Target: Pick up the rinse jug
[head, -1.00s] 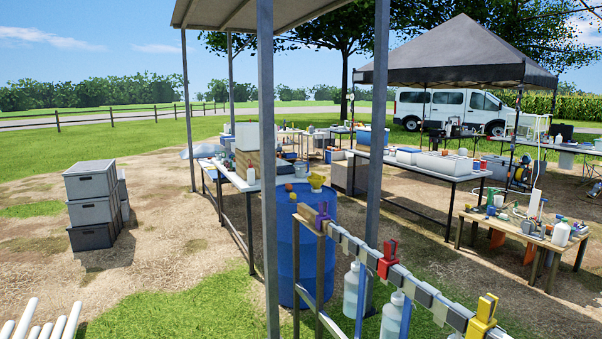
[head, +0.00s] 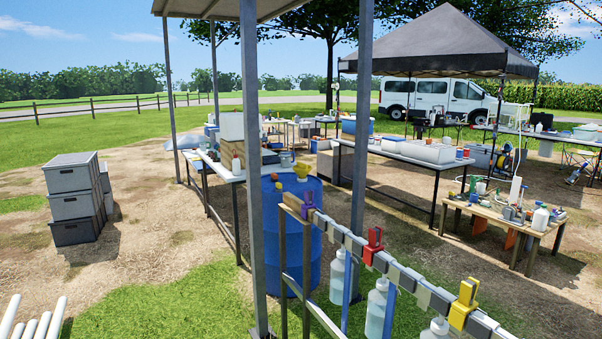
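Neither of my grippers is in view. I cannot tell for sure which thing is the rinse jug. A white jug-like bottle (head: 540,218) stands upright on the low wooden bench (head: 487,211) at the right. Clear bottles (head: 376,308) hang below a rail (head: 396,275) in the foreground, and another bottle (head: 436,329) is cut off at the bottom edge.
A metal post (head: 250,150) and the rail with coloured clamps stand close in front. Grey crates (head: 72,200) are stacked at the left, with white pipes (head: 38,325) at the bottom left. Loaded tables stand behind. Open grass and dirt lie between crates and barrel.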

